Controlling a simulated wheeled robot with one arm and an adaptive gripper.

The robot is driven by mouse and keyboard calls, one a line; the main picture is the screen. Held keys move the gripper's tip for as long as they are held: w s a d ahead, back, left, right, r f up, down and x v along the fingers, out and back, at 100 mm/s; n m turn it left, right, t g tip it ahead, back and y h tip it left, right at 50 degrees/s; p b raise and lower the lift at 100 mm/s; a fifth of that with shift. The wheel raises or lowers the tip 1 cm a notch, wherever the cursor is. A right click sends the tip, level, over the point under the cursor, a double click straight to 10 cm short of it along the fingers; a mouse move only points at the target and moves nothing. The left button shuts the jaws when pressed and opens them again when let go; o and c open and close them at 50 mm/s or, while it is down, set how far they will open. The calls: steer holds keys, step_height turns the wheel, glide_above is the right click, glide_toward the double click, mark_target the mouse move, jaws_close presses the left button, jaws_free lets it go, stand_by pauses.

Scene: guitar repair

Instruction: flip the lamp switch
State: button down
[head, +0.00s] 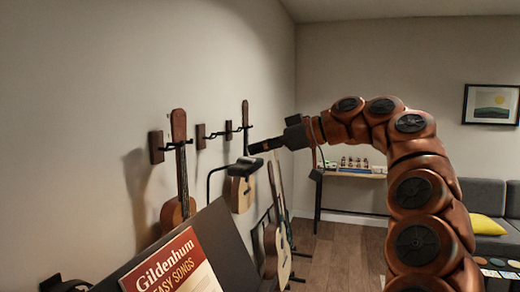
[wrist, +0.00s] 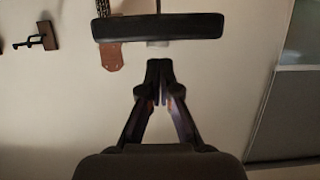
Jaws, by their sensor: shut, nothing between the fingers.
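The lamp has a dark bar-shaped head (head: 245,166) on a thin bent black arm, above the music stand in the head view. In the wrist view the dark lamp head (wrist: 190,27) spans the upper middle, with a small pale patch (wrist: 157,43) on its lower edge; I cannot tell if that is the switch. My gripper (head: 252,149) is shut and empty, its tips close to the lamp head. In the wrist view my gripper (wrist: 159,66) points at the pale patch, just short of it. Contact cannot be told.
A music stand (head: 236,246) holds a red and white song book (head: 168,264). Guitars (head: 179,170) hang on wall hooks (head: 156,147) at left, and others stand on the floor behind. A wooden bench (head: 350,174) and a grey sofa (head: 484,197) are farther back.

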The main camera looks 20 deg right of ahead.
steer(key=shift+r, duration=0.3)
steer(key=r+p+v, duration=0.1)
steer(key=p+v, duration=0.3)
steer(key=v, duration=0.7)
steer(key=shift+r, duration=0.25)
stand_by(0.4)
stand_by(0.5)
